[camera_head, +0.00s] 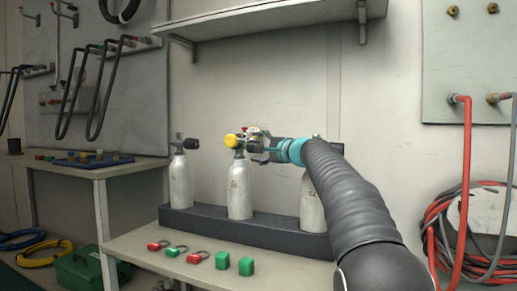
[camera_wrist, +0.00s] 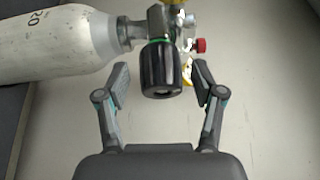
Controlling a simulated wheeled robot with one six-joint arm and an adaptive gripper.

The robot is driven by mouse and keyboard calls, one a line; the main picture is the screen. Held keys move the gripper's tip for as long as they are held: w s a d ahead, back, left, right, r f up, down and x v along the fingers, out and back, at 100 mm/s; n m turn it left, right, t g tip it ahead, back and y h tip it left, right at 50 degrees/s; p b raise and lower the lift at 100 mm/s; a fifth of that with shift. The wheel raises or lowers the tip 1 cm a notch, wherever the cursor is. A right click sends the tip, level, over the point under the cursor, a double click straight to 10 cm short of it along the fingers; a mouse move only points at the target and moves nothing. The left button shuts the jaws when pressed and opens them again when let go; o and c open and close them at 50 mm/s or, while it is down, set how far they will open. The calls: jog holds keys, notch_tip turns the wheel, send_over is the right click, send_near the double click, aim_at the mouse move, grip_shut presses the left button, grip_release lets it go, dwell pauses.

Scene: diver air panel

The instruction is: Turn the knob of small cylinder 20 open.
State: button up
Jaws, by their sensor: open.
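Small cylinder 20 (camera_wrist: 50,42) is white and lies across the upper left of the wrist view, with "20" readable on it. Its black ribbed knob (camera_wrist: 161,70) is on the valve (camera_wrist: 158,22). My gripper (camera_wrist: 162,72) is open, with one finger on each side of the knob and a visible gap on both sides. In the head view the middle cylinder (camera_head: 239,190) stands upright with a yellow part (camera_head: 233,141) on its valve. My gripper (camera_head: 268,149) is at that valve's right side; the knob is largely hidden there.
A left cylinder (camera_head: 180,185) and a right cylinder (camera_head: 311,208), partly behind my arm, stand in the same dark rack (camera_head: 205,222). Red and green tags and green blocks (camera_head: 222,261) lie on the bench in front. A shelf (camera_head: 270,22) hangs above.

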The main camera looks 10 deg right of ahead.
jog(key=v, duration=1.2)
jog(key=shift+f, duration=0.15)
